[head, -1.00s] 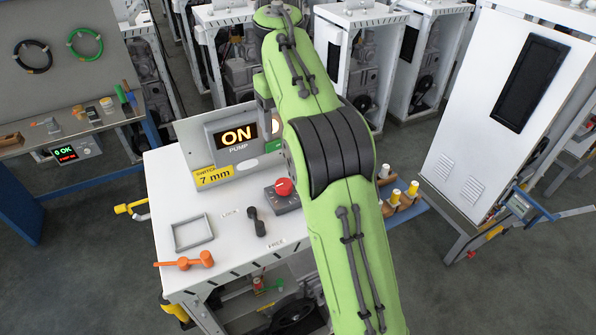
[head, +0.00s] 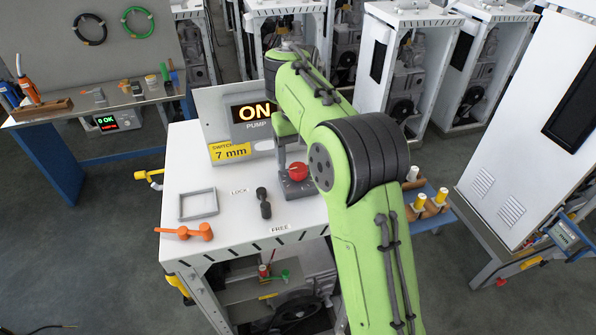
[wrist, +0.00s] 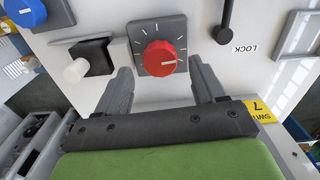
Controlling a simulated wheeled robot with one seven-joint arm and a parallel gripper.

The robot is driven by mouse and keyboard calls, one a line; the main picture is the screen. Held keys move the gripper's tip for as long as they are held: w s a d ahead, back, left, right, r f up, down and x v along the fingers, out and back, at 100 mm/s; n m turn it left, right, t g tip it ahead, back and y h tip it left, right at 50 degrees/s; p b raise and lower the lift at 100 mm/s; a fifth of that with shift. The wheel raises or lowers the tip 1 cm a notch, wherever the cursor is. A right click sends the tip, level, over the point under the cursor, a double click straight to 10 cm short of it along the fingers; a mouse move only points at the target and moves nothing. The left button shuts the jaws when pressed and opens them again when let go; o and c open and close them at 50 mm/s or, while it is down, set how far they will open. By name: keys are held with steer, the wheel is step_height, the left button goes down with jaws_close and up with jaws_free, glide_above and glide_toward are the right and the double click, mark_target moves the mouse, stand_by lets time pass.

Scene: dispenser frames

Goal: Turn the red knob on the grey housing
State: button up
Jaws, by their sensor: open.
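The red knob (wrist: 160,58) sits on a grey housing (wrist: 142,26) with white dial marks, on the white cabinet top. In the head view the red knob (head: 298,171) and the grey housing (head: 296,190) stand right of the black lever, partly behind my arm. My gripper (wrist: 160,75) is open in the wrist view, with one finger to the left of the knob and one to the right. The fingers look apart from the knob. Their exact height over it is hard to tell. In the head view the fingers are mostly hidden.
A black lever (head: 263,201) stands between LOCK and FREE labels. A grey frame (head: 198,204) and an orange handle (head: 187,231) lie to its left. The ON panel (head: 231,125) rises behind. In the wrist view a blue knob (wrist: 24,10) is at upper left, beside a black switch (wrist: 93,56).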

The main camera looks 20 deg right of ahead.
step_height(320, 180, down, 2)
steer(key=shift+f, duration=0.25)
steer(key=shift+r, duration=0.1)
steer(key=c, duration=1.1)
steer(key=shift+o, duration=0.2)
steer(key=m, duration=0.5)
steer(key=o, duration=1.1)
steer(key=shift+c, duration=0.2)
